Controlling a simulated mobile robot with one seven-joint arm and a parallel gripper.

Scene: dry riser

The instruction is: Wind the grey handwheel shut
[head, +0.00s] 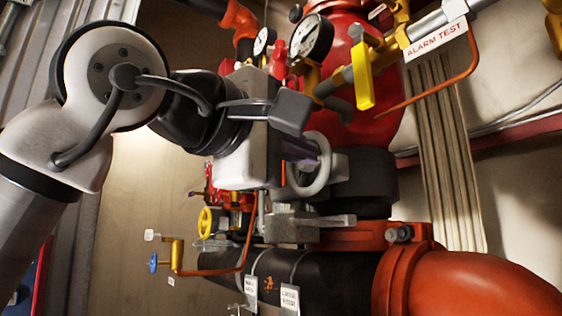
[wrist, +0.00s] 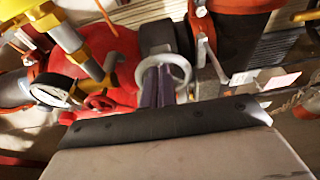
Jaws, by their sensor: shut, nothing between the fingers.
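The grey handwheel (head: 323,175) is a small ring on the dark valve body in the middle of the head view, in front of a large red riser. It also shows in the wrist view (wrist: 187,72), just beyond the fingers. My gripper (head: 308,149) has its purple-grey fingers shut together with nothing between them. The fingertips are at the wheel and overlap its ring in the head view. In the wrist view the gripper (wrist: 158,88) points at the inside left part of the ring. I cannot tell if they touch. My gripper hides part of the rim.
A yellow handle (head: 364,76) and pressure gauges (head: 312,37) stand above the wheel. A yellow handwheel (head: 206,222) and a blue one (head: 153,262) sit lower left. A thick orange pipe (head: 480,284) runs below.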

